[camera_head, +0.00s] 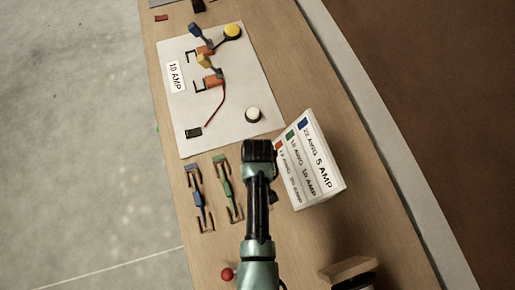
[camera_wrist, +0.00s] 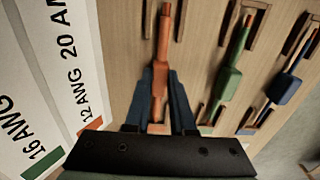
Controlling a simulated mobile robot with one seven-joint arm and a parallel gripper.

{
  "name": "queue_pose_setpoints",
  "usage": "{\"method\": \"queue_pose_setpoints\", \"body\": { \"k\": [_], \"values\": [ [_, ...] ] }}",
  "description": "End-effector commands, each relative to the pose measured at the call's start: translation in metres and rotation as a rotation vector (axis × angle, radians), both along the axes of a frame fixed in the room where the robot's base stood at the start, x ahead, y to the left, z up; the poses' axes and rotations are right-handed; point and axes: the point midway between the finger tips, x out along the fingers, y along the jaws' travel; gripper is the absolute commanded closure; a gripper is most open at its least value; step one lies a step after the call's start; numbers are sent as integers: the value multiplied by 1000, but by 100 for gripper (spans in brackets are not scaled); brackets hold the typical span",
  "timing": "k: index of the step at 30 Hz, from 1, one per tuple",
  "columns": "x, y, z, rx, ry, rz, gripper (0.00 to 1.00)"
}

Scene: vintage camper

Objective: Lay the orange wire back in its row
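The orange wire (camera_wrist: 160,80) lies lengthwise between my gripper's fingers (camera_wrist: 161,75) in the wrist view. Both fingers press close against the sides of its thick middle, so my gripper looks shut on it. Its upper end is at a wooden holder (camera_wrist: 150,18), in line with the neighbouring rows; whether it rests there or hovers just above, I cannot tell. Its lower end is partly hidden by my gripper. In the head view my gripper (camera_head: 259,146) points down beside the wire card and hides the orange wire.
The green wire (camera_head: 224,187) and blue wire (camera_head: 199,199) lie in holders to the left in the head view. A folded wire-gauge card (camera_head: 318,172) stands close to the right. A grey board (camera_head: 228,90) with connectors and buttons lies beyond. A red knob (camera_head: 227,274) is near the front.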

Motion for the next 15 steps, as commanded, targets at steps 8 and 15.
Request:
{"method": "queue_pose_setpoints", "body": {
  "k": [8,15],
  "values": [
    [0,0,0,0,0,0,43],
    [0,0,1,0,0,0,43]
  ]
}}
